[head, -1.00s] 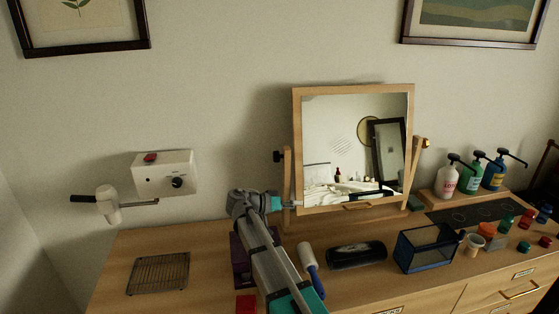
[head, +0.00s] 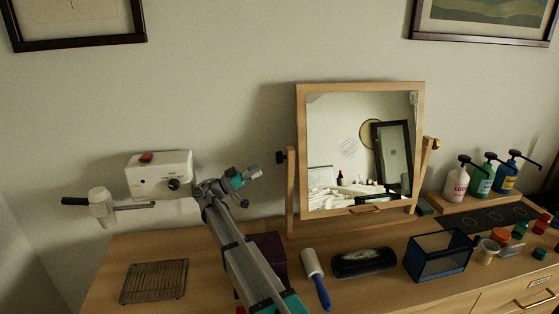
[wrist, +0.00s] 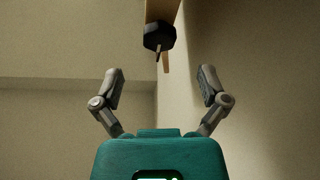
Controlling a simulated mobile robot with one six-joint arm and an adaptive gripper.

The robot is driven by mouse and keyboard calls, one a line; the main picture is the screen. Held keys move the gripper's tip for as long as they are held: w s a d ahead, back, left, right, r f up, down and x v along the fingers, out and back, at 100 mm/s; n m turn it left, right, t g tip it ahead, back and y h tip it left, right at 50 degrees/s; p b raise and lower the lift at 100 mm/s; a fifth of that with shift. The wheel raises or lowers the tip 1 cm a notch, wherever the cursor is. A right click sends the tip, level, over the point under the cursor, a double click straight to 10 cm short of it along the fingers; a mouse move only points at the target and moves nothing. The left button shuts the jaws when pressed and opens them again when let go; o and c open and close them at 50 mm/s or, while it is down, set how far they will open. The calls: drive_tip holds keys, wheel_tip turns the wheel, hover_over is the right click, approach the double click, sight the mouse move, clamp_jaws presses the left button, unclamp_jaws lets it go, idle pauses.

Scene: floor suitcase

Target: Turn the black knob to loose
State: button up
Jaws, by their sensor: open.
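The black knob (head: 281,157) sits on the left post of the wooden mirror stand (head: 290,195). In the wrist view the knob (wrist: 159,36) is a dark faceted piece with a thin pointer on it, against the wooden post (wrist: 163,10). My gripper (head: 257,173) is just left of the knob and slightly lower in the head view, pointing toward it. In the wrist view its two fingers (wrist: 161,75) are spread and empty, with the knob ahead, above the gap between them. No loose marking is readable.
Below my arm are a purple box (head: 270,251), a lint roller (head: 316,278) and a black case (head: 364,262). The wall is close behind the mirror.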

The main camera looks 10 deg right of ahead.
sight(279, 159)
drive_tip(key=shift+d, duration=0.1)
drive_tip(key=shift+p+x, duration=1.4)
drive_tip(key=shift+x, duration=2.35)
drive_tip(key=c, duration=1.1)
drive_tip(key=shift+c, duration=0.2)
